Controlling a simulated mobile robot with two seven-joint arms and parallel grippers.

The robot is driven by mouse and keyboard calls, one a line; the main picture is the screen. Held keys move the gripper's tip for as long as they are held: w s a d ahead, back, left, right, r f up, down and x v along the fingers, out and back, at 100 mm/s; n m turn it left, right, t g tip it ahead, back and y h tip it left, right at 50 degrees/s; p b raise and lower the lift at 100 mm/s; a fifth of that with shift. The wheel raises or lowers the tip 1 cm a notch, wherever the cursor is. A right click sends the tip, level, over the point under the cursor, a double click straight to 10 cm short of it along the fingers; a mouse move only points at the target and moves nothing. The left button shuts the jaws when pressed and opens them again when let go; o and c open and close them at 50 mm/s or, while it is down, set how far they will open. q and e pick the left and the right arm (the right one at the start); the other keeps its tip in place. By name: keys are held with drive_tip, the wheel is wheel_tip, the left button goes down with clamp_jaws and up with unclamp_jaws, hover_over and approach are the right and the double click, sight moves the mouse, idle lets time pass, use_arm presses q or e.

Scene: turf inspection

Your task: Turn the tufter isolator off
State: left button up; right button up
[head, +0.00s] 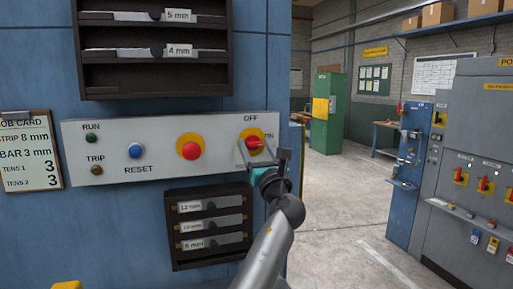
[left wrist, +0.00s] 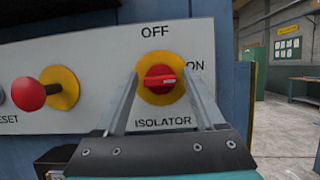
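The isolator (head: 256,142) is a red rotary knob on a yellow round plate at the right end of a pale panel (head: 112,133). It also shows in the left wrist view (left wrist: 160,80), with OFF printed above, ON to the right and ISOLATOR below. The knob's white mark points right, toward ON. My left gripper (head: 264,155) is in front of the isolator, open, with one finger on each side of the knob in the left wrist view. I cannot tell whether the fingers touch it. My right gripper is out of view.
A red push button (head: 190,151) on yellow, a blue reset button (head: 136,151) and RUN and TRIP lamps sit left on the panel. Dark racks (head: 207,226) of labelled bars are above and below. Clear floor and a grey cabinet (head: 468,150) lie right.

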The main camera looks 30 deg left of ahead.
use_arm(q)
clamp_jaws()
idle(0.3)
